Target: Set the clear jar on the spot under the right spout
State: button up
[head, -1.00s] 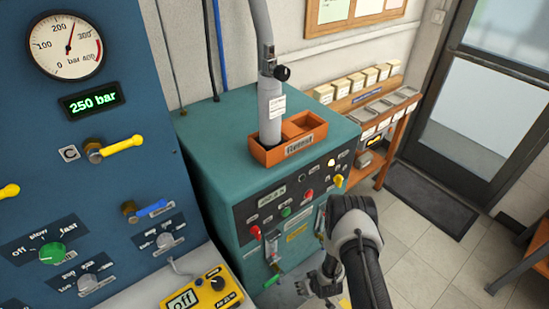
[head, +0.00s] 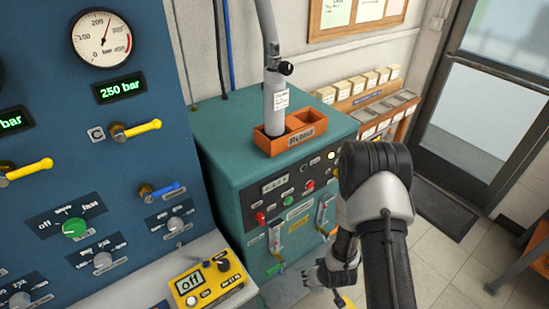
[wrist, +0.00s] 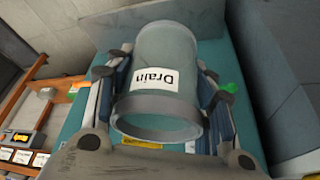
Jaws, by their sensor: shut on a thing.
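The clear jar (wrist: 165,65) fills the middle of the wrist view, a see-through cylinder with a thick rim and a white label reading "Drain". My gripper (wrist: 160,105) is shut on it, one finger along each side. In the head view my gripper (head: 335,272) is low in front of the teal cabinet, partly behind my own arm; I cannot make out the jar there. The cabinet front carries a left spout assembly (head: 275,238) and a right one (head: 325,212), partly covered by my arm. The spot under the right spout is hidden.
The teal cabinet (head: 225,130) bears an orange two-bay holder (head: 292,141) with a grey cylinder (head: 275,105) in its left bay. A yellow meter (head: 208,283) reading "off" sits on the ledge to the left. Open floor (head: 450,262) lies to the right.

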jog(key=r, duration=0.8)
jog(key=s+r+m, duration=0.1)
jog(key=r, duration=0.7)
jog(key=r+m, duration=0.1)
jog(key=r, duration=0.8)
jog(key=shift+s+d+h, duration=0.1)
jog(key=shift+s+h, duration=0.25)
jog(key=shift+h, duration=0.05)
jog(key=shift+c, duration=1.2)
jog(key=shift+w, duration=0.1)
